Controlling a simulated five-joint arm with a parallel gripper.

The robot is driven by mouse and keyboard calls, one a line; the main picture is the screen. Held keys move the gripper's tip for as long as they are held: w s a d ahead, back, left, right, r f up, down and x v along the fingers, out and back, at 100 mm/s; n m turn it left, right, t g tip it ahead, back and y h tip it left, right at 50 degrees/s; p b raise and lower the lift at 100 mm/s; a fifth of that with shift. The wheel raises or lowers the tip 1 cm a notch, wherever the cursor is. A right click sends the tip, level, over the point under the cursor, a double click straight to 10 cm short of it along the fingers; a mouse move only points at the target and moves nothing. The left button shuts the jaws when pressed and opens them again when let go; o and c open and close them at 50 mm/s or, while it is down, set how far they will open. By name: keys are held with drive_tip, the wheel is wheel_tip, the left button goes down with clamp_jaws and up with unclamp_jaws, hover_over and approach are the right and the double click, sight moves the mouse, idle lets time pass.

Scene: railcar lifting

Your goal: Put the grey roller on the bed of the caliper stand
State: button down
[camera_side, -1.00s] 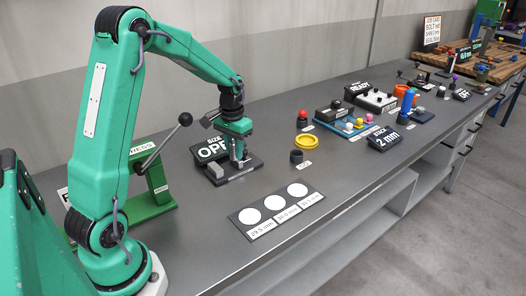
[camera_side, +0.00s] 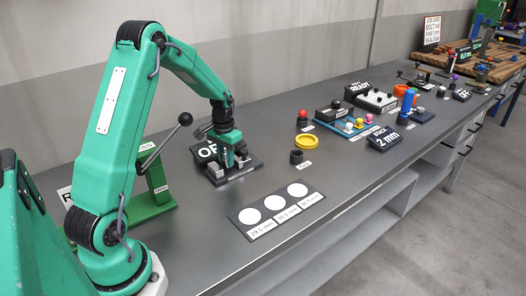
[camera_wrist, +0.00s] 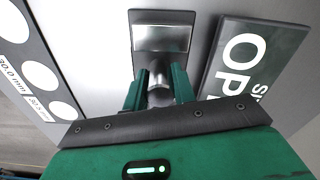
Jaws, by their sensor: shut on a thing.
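The caliper stand (camera_side: 254,167) is a dark base with a light metal block (camera_side: 215,170) at its left end in the side view. In the wrist view its dark plate (camera_wrist: 164,17) and silver block (camera_wrist: 161,38) show ahead of the fingers. My gripper (camera_side: 229,159) is down at the stand, fingers low over its base. In the wrist view my gripper (camera_wrist: 158,88) is shut on the grey roller (camera_wrist: 160,78), a shiny metal cylinder between the green fingers. The roller's lower part is hidden, so I cannot tell whether it touches the bed.
A sign reading OPE (camera_wrist: 243,60) stands close beside the stand. A card with white circles (camera_side: 275,203) lies in front. A green press with a black-knobbed lever (camera_side: 157,182) stands to the left. A yellow ring (camera_side: 306,142) and a dark cup (camera_side: 296,157) lie to the right.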

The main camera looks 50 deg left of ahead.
sight(225, 151)
drive_tip(key=shift+f, duration=0.5)
drive_tip(key=shift+f, duration=0.1)
drive_tip(key=c, duration=1.1)
unclamp_jaws()
drive_tip(key=shift+c, duration=0.2)
wheel_tip(225, 151, up, 12)
drive_tip(key=shift+r, duration=0.15)
